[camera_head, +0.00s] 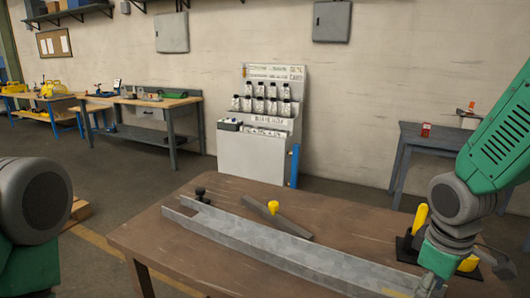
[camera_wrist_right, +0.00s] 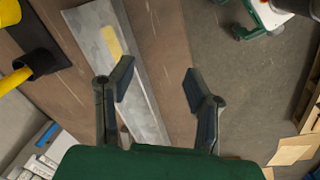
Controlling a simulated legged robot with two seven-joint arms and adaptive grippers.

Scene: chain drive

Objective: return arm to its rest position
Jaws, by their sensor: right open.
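My right arm comes in from the right in the head view, green with grey joints, and its end is low at the right edge of the table. My right gripper (camera_wrist_right: 157,85) is open and empty in the right wrist view, its two dark fingers apart above the table edge. A grey metal channel (camera_head: 290,244) lies along the table; in the wrist view the channel (camera_wrist_right: 138,85) passes behind the left finger. A yellow strip (camera_wrist_right: 110,42) shows on it. Of my left arm only a dark joint and green link show at the left; its gripper is out of view.
A brown table (camera_head: 160,243) fills the front. A bar with a yellow knob (camera_head: 273,207) and a black knob (camera_head: 200,192) are behind the channel. A black holder with yellow handles (camera_head: 410,245) stands beside my right arm. A white parts rack (camera_head: 258,155) stands beyond.

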